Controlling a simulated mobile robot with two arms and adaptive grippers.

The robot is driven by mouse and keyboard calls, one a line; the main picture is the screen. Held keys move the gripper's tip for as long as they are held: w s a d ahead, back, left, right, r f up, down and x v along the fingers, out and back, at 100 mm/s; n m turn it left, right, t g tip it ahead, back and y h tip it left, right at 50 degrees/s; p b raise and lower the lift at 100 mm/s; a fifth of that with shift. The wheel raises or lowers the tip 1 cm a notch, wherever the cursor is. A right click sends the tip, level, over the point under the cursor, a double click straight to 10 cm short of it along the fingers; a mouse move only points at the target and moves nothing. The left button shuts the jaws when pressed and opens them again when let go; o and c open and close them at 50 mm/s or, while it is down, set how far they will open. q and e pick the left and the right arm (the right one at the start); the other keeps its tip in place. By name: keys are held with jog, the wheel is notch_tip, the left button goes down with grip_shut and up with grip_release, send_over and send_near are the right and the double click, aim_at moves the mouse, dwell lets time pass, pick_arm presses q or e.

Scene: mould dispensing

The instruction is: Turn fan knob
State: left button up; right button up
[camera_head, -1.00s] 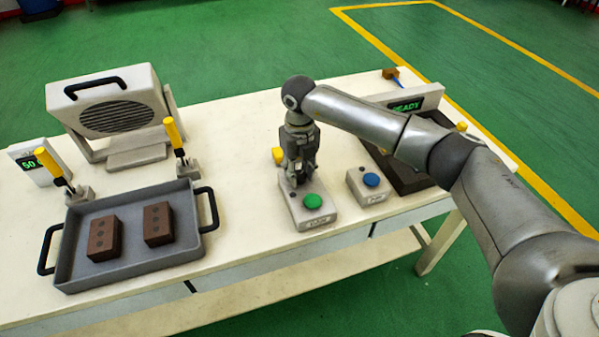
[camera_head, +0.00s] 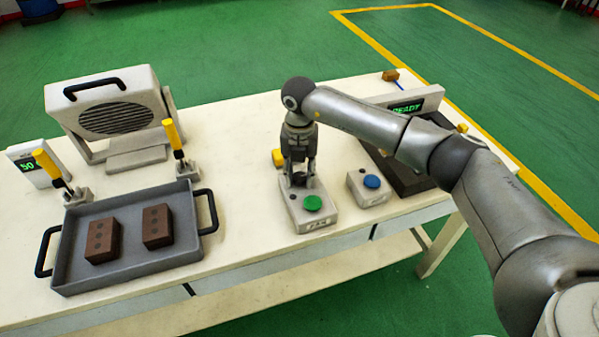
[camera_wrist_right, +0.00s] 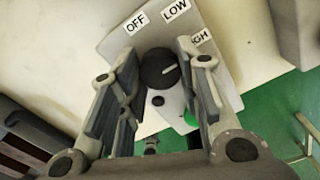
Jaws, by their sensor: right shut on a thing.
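The dark round fan knob (camera_wrist_right: 158,70) sits on a light grey control box (camera_head: 322,222). In the right wrist view its pale pointer line faces right and slightly up, roughly toward the partly covered HIGH label (camera_wrist_right: 201,38). The OFF label (camera_wrist_right: 136,21) and LOW label (camera_wrist_right: 175,10) are also there. My right gripper (camera_head: 299,178) points down over the box, with one finger on each side of the knob, shut on it. The fan (camera_head: 112,115) stands at the table's back left. My left gripper is not in view.
A green button (camera_head: 312,202) is just in front of the knob. A blue-button box (camera_head: 360,196) stands to the right. A grey tray (camera_head: 110,270) with two brown blocks (camera_head: 157,227) lies at left, near yellow-handled clamps (camera_head: 173,133). A READY display (camera_head: 424,102) is behind.

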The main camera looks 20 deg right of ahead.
aim_at(299, 176)
dwell(0.3)
jog(key=o, duration=1.1)
jog(key=shift+c, duration=0.2)
notch_tip(299, 176, up, 12)
